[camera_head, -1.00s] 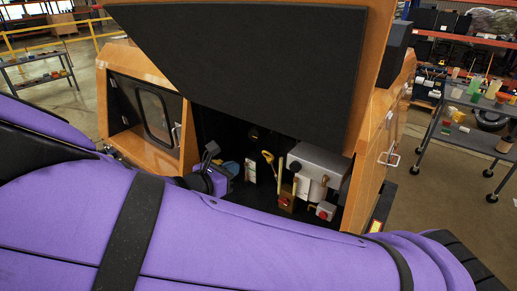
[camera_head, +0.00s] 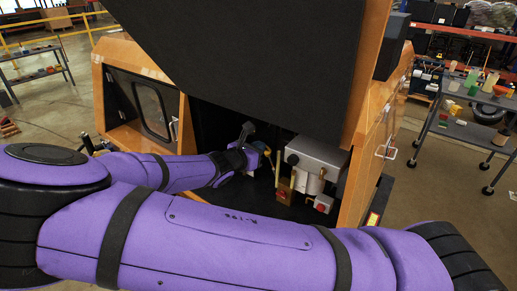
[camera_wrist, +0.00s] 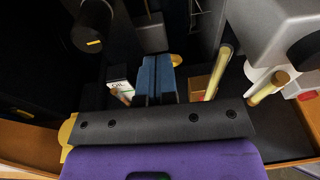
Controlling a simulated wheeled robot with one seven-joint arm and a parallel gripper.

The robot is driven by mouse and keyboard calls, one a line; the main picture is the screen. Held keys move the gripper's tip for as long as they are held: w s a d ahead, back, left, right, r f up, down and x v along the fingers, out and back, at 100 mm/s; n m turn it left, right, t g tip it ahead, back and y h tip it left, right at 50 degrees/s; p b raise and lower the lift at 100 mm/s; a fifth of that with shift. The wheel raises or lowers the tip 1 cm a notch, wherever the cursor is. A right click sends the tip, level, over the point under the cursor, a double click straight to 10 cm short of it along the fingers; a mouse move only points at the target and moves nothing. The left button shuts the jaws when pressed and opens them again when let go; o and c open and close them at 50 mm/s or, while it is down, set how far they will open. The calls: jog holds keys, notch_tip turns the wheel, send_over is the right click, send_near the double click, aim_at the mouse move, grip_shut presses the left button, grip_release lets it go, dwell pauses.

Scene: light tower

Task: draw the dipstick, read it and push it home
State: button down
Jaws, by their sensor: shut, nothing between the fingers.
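The dipstick's yellow handle (camera_head: 268,152) shows in the head view inside the open engine bay, partly hidden by my gripper. In the wrist view a small yellow piece (camera_wrist: 176,60), which looks like that handle, sits just beyond and right of the fingertips. My gripper (camera_wrist: 158,60) has blue fingers that are shut with nothing between them. In the head view my gripper (camera_head: 259,147) is close beside the handle; I cannot tell whether they touch. The dipstick's stem is not clearly visible, and no oil mark can be read. A white label reading OIL (camera_wrist: 119,88) lies left of the fingers.
A grey metal box (camera_head: 318,157) stands right of my gripper, with yellow rods (camera_head: 277,168) and a red knob (camera_head: 282,196) near it. A black cylinder (camera_wrist: 92,27) is at upper left in the wrist view. The orange housing's raised black-lined cover (camera_head: 240,60) hangs above.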

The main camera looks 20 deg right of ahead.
jog(key=w+d+f, duration=0.2)
jog(key=d+f, duration=0.1)
jog(key=f, duration=0.6)
jog(key=shift+w+d+f, duration=0.2)
jog(key=shift+d+f, duration=0.1)
jog(key=shift+f, duration=0.05)
